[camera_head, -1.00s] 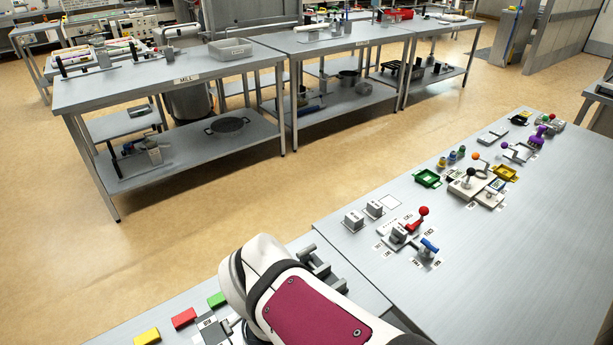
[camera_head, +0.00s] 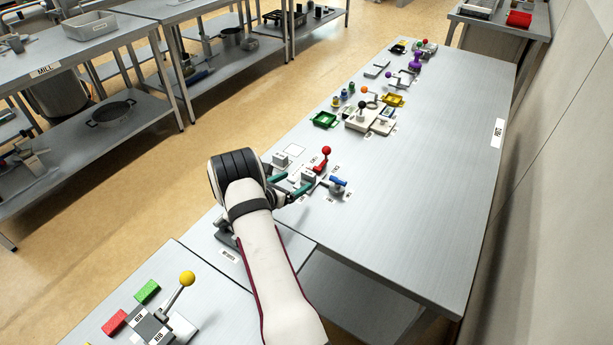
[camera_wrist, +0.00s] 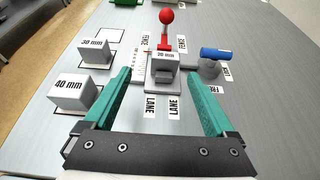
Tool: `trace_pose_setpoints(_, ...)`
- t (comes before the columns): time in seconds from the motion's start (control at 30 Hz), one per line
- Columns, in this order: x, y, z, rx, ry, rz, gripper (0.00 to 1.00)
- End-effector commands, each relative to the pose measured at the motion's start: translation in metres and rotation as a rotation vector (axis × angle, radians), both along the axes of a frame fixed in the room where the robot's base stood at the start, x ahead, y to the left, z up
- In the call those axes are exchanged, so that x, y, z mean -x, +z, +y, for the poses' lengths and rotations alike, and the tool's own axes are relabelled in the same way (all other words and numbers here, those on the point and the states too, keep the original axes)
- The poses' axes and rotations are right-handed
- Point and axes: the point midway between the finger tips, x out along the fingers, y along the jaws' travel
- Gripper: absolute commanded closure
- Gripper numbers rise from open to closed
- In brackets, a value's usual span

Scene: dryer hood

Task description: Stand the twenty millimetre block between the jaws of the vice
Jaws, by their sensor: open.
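The grey block labelled 20 mm (camera_wrist: 166,63) stands upright on the small grey vice (camera_wrist: 163,88), in front of the red lever (camera_wrist: 166,22) with its ball knob. It looks seated in the vice, but I cannot tell whether both jaws touch it. A blue handle (camera_wrist: 214,53) is at the vice's right. My gripper (camera_wrist: 158,78) is open and empty, with teal fingers apart on either side of the vice's near end, just short of the block. In the head view the gripper (camera_head: 289,186) is beside the block (camera_head: 308,174) and partly hides the vice.
Blocks labelled 40 mm (camera_wrist: 74,92) and 30 mm (camera_wrist: 95,51) stand on white marks at the left. An empty white-outlined square (camera_wrist: 103,35) lies beyond them. LANE and FENCE labels surround the vice.

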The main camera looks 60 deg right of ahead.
Motion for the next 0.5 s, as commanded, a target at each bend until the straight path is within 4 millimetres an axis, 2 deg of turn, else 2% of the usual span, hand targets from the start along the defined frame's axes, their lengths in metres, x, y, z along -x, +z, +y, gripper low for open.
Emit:
trace_pose_setpoints(0.3,0.009,-0.021,-0.048,0.000,-0.003,-0.002,0.10)
trace_pose_setpoints(0.5,0.008,-0.023,-0.055,0.000,-0.001,-0.001,0.10)
